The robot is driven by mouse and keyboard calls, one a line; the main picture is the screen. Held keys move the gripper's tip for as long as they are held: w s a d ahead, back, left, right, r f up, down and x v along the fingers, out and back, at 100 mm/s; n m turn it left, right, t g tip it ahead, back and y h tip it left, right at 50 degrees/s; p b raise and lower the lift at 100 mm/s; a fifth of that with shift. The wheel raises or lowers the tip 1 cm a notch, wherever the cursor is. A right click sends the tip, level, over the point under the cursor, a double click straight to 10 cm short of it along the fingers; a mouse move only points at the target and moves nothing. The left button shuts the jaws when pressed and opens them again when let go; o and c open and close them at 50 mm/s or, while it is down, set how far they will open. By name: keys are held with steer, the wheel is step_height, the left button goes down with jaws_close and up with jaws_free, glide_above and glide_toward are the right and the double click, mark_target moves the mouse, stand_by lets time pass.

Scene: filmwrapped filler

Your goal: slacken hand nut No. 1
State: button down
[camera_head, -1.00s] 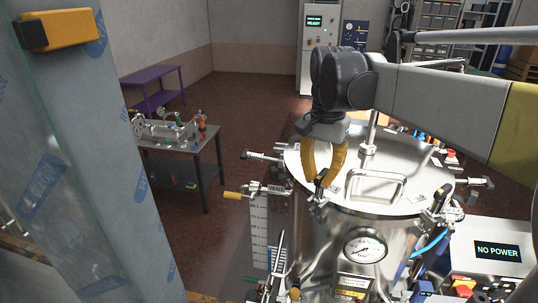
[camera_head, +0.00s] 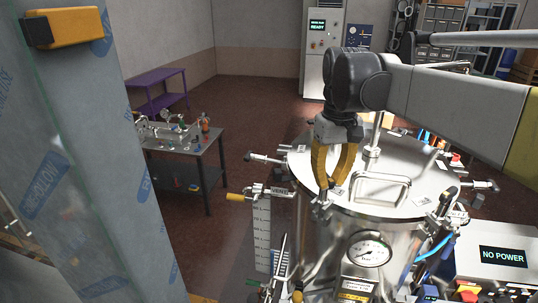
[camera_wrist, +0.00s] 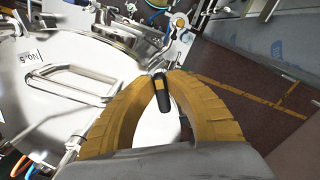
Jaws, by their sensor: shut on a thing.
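The steel vessel's lid (camera_head: 408,180) carries several swing-bolt hand nuts around its rim. My gripper (camera_head: 323,192) points down at the lid's front-left rim, its two yellow fingers shut on a hand nut. In the wrist view, my gripper (camera_wrist: 161,84) has its fingertips on both sides of this dark hand nut (camera_wrist: 162,98). The fingers partly cover the nut in the head view, and I cannot read its number. A label reading No. 5 (camera_wrist: 30,57) lies on the lid in the wrist view.
A loop handle (camera_head: 382,188) stands on the lid right of my fingers. A pressure gauge (camera_head: 367,254) is on the vessel's front. A NO POWER panel (camera_head: 502,257) stands at the right. A film-wrapped glass panel (camera_head: 80,160) fills the left side.

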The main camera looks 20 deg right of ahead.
mark_target(332, 179)
steer(key=shift+d+n, duration=0.2)
steer(key=shift+n, duration=0.9)
steer(key=c, duration=1.4)
jaws_free()
steer(key=shift+d, duration=0.1)
steer(key=shift+o, duration=0.2)
step_height(332, 179, up, 12)
